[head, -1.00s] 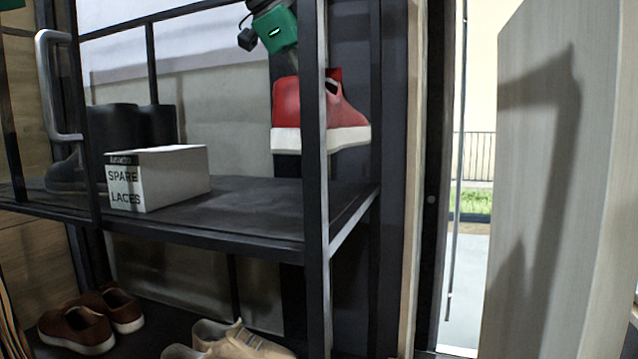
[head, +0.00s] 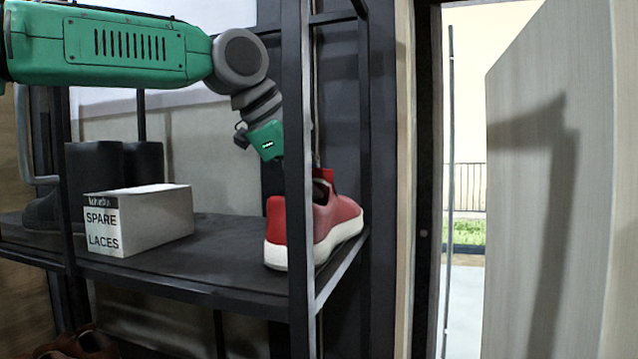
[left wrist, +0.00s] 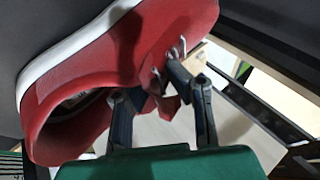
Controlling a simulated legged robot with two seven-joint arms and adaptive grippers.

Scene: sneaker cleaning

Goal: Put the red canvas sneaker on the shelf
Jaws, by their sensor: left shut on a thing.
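The red canvas sneaker (head: 336,219) with a white sole is at the right end of the dark upper shelf (head: 225,262), behind the front post. Its sole looks to be on or just above the shelf surface; I cannot tell which. My left gripper reaches down to it from above, and its fingertips are hidden by the post in the head view. In the left wrist view, my left gripper (left wrist: 165,88) is shut on the red tongue or upper edge of the sneaker (left wrist: 100,70). My right gripper is not in view.
A white box marked "SPARE LACES" (head: 140,222) stands left of the sneaker, with bare shelf between them. Dark boots (head: 95,175) stand behind the box. The black front post (head: 298,120) is close to my gripper. Brown shoes (head: 85,345) are below.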

